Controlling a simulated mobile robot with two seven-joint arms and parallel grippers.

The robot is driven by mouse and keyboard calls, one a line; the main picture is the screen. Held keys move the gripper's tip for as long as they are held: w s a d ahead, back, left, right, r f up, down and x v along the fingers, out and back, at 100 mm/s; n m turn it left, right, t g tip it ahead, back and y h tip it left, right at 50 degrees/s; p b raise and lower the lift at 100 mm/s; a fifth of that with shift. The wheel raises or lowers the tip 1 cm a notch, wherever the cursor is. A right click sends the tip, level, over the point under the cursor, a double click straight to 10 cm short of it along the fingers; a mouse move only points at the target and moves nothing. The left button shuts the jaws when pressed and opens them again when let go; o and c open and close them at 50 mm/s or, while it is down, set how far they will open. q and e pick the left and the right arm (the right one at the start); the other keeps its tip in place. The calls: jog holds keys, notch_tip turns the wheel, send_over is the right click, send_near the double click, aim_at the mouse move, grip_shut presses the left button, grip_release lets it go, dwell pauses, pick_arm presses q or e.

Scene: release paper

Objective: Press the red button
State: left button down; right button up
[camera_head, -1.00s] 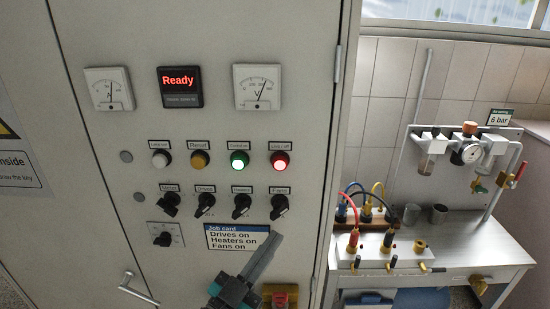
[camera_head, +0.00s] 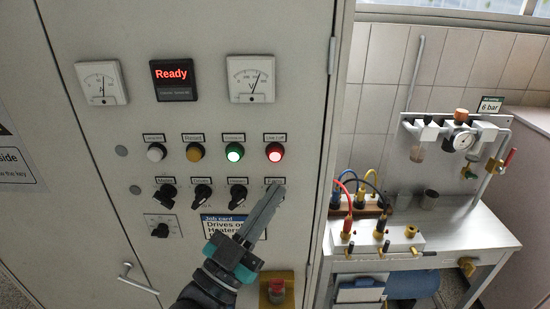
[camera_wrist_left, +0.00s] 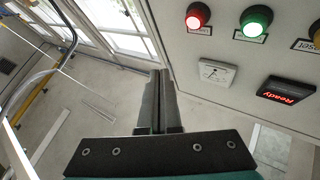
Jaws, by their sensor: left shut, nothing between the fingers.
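The lit red button (camera_head: 274,152) sits at the right end of the lamp row on the grey cabinet door. It also glows at the top of the left wrist view (camera_wrist_left: 198,16). My left gripper (camera_head: 276,190) is shut and empty, its fingers pointing up. In the head view its tips lie just below the red button and partly cover the rightmost switch. In the left wrist view the shut fingers (camera_wrist_left: 160,78) are seen apart from the red button; the distance to the panel is unclear. My right gripper is not in view.
The lit green button (camera_head: 235,152) is left of the red one. A row of black switches (camera_head: 202,194) lies below. A separate red knob on a yellow base (camera_head: 277,290) is lower down. A metal workbench (camera_head: 450,245) stands to the right. The display (camera_head: 174,80) reads Ready.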

aim_at(275, 155)
pick_arm(q)
jog(key=w+b, duration=0.2)
jog(key=w, duration=0.5)
jog(key=shift+w, duration=0.2)
jog(key=shift+w, duration=0.1)
dwell(1.8)
jog(key=shift+w+b, duration=0.3)
jog(key=shift+w, duration=0.05)
jog(key=shift+w, duration=0.45)
dwell(0.6)
jog(key=shift+s, duration=0.2)
jog(key=shift+s+p, duration=0.4)
jog(key=shift+s, duration=0.3)
